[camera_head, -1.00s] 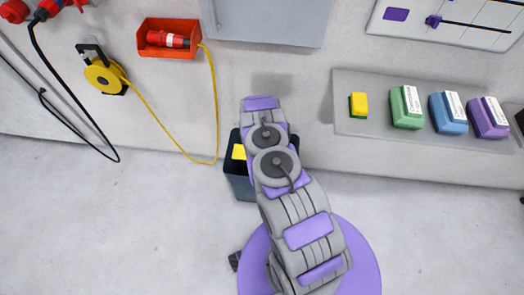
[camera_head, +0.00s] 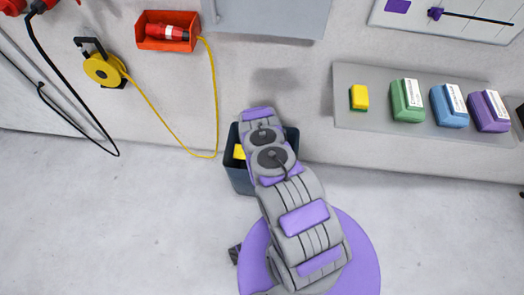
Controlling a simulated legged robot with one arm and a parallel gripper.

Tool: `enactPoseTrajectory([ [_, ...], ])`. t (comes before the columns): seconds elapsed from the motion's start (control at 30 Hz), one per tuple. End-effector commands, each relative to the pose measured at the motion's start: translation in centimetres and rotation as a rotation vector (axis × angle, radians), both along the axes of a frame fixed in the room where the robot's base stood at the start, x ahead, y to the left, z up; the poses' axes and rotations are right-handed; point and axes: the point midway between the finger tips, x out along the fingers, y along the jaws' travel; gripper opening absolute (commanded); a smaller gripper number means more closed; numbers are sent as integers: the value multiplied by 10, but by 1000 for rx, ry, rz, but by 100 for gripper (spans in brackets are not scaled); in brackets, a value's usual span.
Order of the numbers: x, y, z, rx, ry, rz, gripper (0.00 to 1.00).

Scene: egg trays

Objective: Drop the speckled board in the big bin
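A dark blue-grey bin (camera_head: 239,182) stands on the floor against the wall, in the middle of the view. My arm reaches over it and covers much of its opening. A patch of yellow shows inside the bin, at the left of my arm; I cannot tell what it is. My gripper is hidden beneath or behind my arm links, so its state and anything in it do not show. No speckled board is visible.
A grey shelf (camera_head: 346,107) at the right holds a small yellow and green block (camera_head: 359,97) and green (camera_head: 406,101), blue (camera_head: 448,107) and purple (camera_head: 488,111) boxes. A yellow cable reel (camera_head: 103,71) and red holder (camera_head: 167,31) hang at the left. Floor on both sides is clear.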

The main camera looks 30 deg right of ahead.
Motion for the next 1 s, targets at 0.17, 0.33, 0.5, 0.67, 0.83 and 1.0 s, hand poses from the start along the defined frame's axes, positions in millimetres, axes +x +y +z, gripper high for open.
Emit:
enactPoseTrajectory([
  [0.17,0,0,-4,0,0,0,0],
  [0.33,0,0,-5,1,-1,0,0],
  [0.5,0,0,-5,1,0,1,14],
  [0.67,0,0,-5,0,0,1,29],
  [0.83,0,0,-5,1,0,1,41],
  [1.0,0,0,-5,1,0,1,41],
])
